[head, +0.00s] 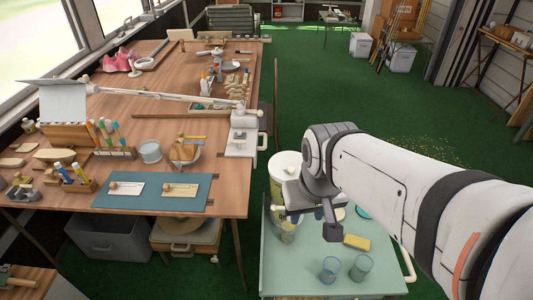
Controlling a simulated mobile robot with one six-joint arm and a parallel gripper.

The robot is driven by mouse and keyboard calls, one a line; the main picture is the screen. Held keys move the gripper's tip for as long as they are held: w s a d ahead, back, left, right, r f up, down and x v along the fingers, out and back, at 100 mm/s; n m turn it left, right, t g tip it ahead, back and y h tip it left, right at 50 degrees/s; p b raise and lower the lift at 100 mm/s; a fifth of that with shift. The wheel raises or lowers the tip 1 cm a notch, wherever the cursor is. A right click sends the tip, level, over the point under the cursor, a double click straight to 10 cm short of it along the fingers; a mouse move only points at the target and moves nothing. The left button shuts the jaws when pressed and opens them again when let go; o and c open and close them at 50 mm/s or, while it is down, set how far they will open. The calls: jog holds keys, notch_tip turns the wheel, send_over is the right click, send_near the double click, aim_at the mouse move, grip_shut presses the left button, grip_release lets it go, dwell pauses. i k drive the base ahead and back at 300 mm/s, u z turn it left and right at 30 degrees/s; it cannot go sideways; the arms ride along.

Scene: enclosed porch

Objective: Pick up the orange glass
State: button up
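My gripper (312,224) hangs over the pale green table (285,275) at the lower middle of the head view. Its fingers look spread apart, with nothing seen between them. A yellowish-green glass (288,232) stands just below and left of the gripper, its upper part partly covered by it. A blue glass (329,270) and a teal glass (361,268) stand side by side nearer the front edge. No glass that is clearly orange shows; my gripper and arm hide part of the table.
A yellow sponge (356,242) lies right of the gripper. A white bucket (284,166) stands behind the gripper. A teal round item (363,212) shows partly beside my arm. The large wooden workbench (215,190) on the left is crowded. Green floor is open behind.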

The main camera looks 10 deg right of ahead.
aim_at(288, 231)
jog(key=z, duration=0.05)
jog(key=k, duration=0.5)
jog(key=u, duration=0.65)
jog(key=k, duration=0.75)
jog(key=z, duration=0.85)
jog(key=i, duration=1)
jog(key=z, duration=0.05)
